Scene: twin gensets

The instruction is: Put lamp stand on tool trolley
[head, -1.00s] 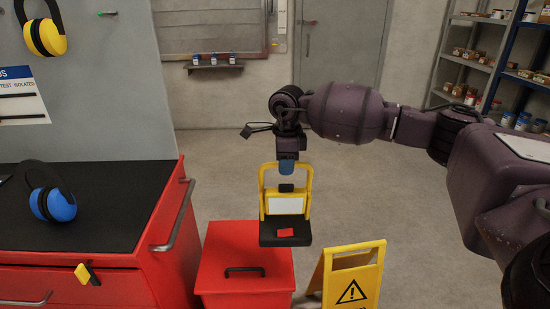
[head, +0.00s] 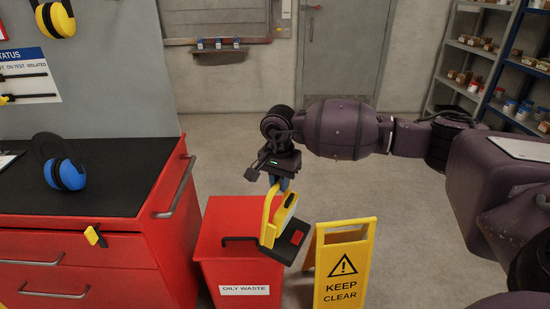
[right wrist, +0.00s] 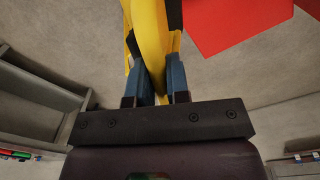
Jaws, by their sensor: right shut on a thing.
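The lamp stand (head: 268,232) is a yellow frame with a black base, hanging tilted in the head view. My right gripper (head: 282,183) is shut on its yellow top bar. The right wrist view shows the blue fingers on both sides of the yellow bar (right wrist: 148,40). The lamp stand hangs in front of the red oily waste bin in the picture, to the right of the tool trolley. The tool trolley (head: 95,180) is red with a black top, at the left of the head view. My left gripper is not in view.
Blue ear defenders (head: 65,172) stand on the trolley top; most of the black top right of them is bare. A side handle (head: 178,190) sticks out from the trolley. The oily waste bin (head: 225,265) and a yellow keep-clear sign (head: 343,270) stand on the floor to its right.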

